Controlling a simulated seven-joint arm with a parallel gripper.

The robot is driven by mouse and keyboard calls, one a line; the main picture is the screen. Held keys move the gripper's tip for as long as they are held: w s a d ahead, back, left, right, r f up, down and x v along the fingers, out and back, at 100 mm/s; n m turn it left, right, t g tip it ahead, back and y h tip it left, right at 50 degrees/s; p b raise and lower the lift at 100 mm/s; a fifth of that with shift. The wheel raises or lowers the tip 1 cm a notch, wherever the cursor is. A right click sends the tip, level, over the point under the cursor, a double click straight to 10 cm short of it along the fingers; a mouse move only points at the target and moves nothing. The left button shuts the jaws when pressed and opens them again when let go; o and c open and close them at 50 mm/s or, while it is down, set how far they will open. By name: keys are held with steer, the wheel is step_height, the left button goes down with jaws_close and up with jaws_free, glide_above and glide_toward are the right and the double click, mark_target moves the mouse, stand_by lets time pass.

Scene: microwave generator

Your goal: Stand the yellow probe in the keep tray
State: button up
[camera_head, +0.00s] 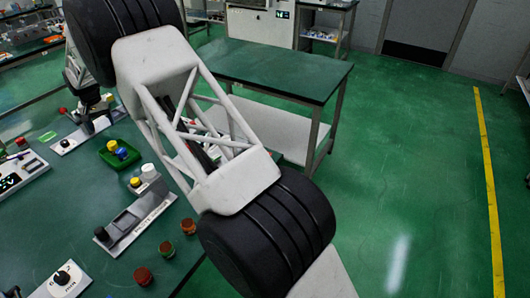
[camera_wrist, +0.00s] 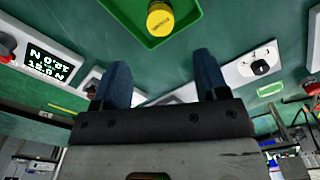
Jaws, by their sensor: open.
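A green tray (camera_head: 106,161) lies on the bench in the head view, with a yellow-topped piece (camera_head: 112,145) and a blue piece (camera_head: 122,153) inside. In the wrist view, a corner of the green tray (camera_wrist: 187,27) shows at the top, with a yellow cylinder (camera_wrist: 160,19) in it, dark print on its end face. I cannot tell for sure whether this is the probe. My gripper (camera_wrist: 162,60) is open, with nothing between its blue fingers and the tray beyond the tips. In the head view, my gripper (camera_head: 98,112) is small and dark, just left of the tray.
My arm hides part of the bench.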

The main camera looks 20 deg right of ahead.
steer(key=s+d+r, duration=0.4)
steer(key=d+r, duration=0.3)
steer(key=d, duration=0.2)
steer(key=s+d+r, duration=0.3)
steer(key=d+r, duration=0.4)
steer(key=d, duration=0.2)
steer(key=s+d+r+m+t, duration=0.1)
steer(key=s+d+r, duration=0.4)
steer(key=s+d, duration=0.3)
steer(key=s+d+r, duration=0.4)
steer(key=s+d, duration=0.3)
steer(key=d, duration=0.3)
steer(key=s+d+r+m+t, duration=0.1)
steer(key=s+d, duration=0.5)
steer(key=s, duration=0.3)
steer(key=s+d+r, duration=0.1)
steer(key=s+d, duration=0.6)
steer(key=s, duration=0.2)
steer(key=s+d+f, duration=0.3)
steer(key=s, duration=0.7)
steer(key=s+d+f, duration=0.4)
steer(key=s, duration=0.6)
steer(key=shift+m+t, duration=0.3)
steer(key=shift+m, duration=0.1)
steer(key=shift+s+d, duration=0.1)
